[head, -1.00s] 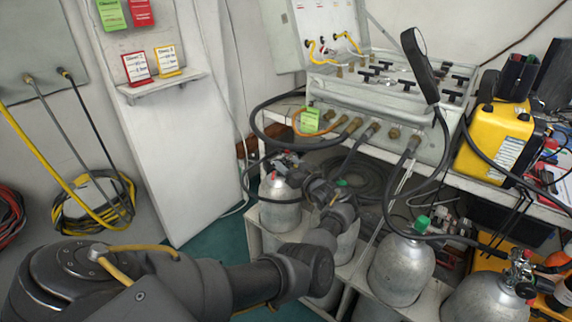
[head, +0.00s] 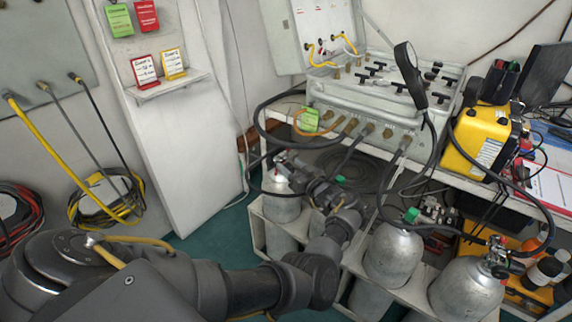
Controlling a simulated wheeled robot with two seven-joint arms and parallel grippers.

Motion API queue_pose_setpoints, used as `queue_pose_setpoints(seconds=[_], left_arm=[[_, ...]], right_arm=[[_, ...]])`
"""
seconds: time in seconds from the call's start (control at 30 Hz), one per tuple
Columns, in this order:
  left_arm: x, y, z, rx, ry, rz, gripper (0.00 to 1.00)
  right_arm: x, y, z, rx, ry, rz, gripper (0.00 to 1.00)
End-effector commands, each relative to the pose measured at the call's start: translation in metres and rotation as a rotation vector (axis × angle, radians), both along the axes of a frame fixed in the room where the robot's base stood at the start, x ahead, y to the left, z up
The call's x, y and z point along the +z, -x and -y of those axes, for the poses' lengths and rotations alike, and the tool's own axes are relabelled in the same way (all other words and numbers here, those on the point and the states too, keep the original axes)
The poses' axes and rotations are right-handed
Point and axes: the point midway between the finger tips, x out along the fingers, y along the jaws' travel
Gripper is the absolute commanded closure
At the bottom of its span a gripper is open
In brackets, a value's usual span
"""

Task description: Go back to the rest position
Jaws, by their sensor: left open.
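My left arm comes in from the lower left and reaches up to the gas cylinders. My left gripper (head: 287,166) is open, at the valve on top of the left cylinder (head: 281,206). The dark gripper and valve overlap, so I cannot tell whether they touch. No held object shows. My right gripper is out of view.
The grey air panel (head: 385,100) stands on a white bench with hoses hanging down. More cylinders (head: 392,255) (head: 468,290) stand in the rack to the right. A yellow device (head: 480,140) sits on the bench. A white board with a card shelf (head: 170,88) stands at left.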

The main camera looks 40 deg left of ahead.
Motion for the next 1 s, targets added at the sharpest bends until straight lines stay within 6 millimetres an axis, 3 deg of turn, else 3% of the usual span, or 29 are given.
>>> queue_pose_setpoints(seconds=[0.77,0.87,0.97,1.0], left_arm=[[0.0,0.009,-0.001,0.003,0.0,-0.005,0.41],[-0.024,0.008,0.001,-0.057,0.0,-0.031,0.41],[-0.077,0.01,0.007,-0.187,0.014,-0.093,0.41],[-0.104,0.013,0.011,-0.251,0.029,-0.128,0.41]], right_arm=[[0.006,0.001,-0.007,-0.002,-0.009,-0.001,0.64],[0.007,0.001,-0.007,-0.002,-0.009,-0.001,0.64],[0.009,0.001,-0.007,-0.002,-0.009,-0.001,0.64],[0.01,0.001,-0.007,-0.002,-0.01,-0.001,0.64]])
